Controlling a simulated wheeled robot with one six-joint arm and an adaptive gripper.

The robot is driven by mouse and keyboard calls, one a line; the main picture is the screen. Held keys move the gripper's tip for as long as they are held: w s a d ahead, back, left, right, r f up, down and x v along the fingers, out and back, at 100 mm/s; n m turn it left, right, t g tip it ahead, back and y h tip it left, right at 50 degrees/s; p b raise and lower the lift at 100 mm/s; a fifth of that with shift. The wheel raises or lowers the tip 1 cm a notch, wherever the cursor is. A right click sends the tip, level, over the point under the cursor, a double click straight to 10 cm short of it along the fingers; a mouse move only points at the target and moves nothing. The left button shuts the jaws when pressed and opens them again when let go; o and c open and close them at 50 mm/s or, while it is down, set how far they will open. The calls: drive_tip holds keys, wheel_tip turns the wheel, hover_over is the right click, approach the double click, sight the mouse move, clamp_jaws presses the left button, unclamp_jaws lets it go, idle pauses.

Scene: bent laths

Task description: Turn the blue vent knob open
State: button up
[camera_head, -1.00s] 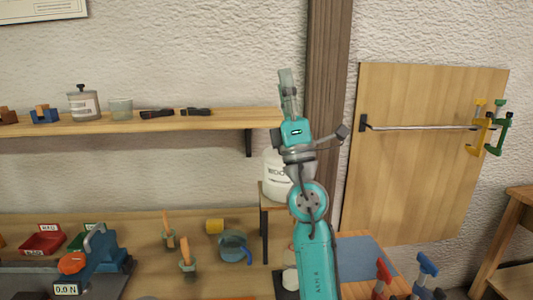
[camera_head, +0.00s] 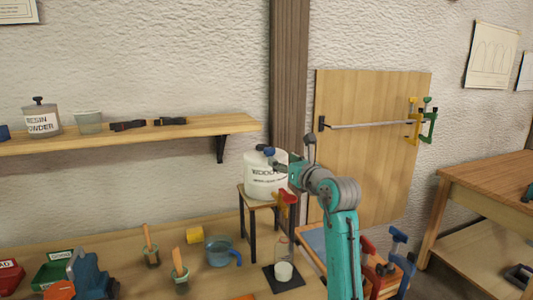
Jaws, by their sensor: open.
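The white container (camera_head: 262,184) with black lettering stands upright on a small stand. A small blue knob (camera_head: 268,151) sits at its top, and I take it for the vent knob. A red tap (camera_head: 286,197) is low on the container's right side. My gripper (camera_head: 277,164) is open, at the upper right of the container and just below and right of the blue knob in the picture. I cannot tell whether it touches anything. My gripper and arm hide part of the container's right side.
The stand (camera_head: 245,198) has dark legs. A pale cup (camera_head: 283,271) is on a dark mat (camera_head: 270,284) below the tap. A blue jug (camera_head: 219,250) and brushes are to the left. A shelf (camera_head: 190,128) runs along the wall; clamps (camera_head: 398,262) are at lower right.

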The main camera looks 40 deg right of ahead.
sight(270, 151)
drive_tip(key=w, duration=0.6)
drive_tip(key=w+d, duration=0.1)
drive_tip(key=w, duration=0.2)
drive_tip(key=shift+d, duration=0.1)
drive_tip(key=shift+s, duration=0.1)
drive_tip(key=c, duration=1.1)
drive_tip(key=shift+c, duration=0.2)
drive_tip(key=shift+n+y, duration=0.3)
drive_tip(key=shift+y, duration=0.3)
drive_tip(key=n+y, duration=0.1)
drive_tip(key=y, duration=0.1)
drive_tip(key=shift+d+n+y, duration=0.15)
drive_tip(key=shift+n+y, duration=0.25)
drive_tip(key=shift+n+g+y, duration=0.5)
drive_tip(key=shift+n+y, duration=0.7)
drive_tip(key=shift+y, duration=0.6)
drive_tip(key=shift+n+g+y, duration=0.5)
drive_tip(key=shift+n+y, duration=0.7)
drive_tip(key=shift+y, duration=0.9)
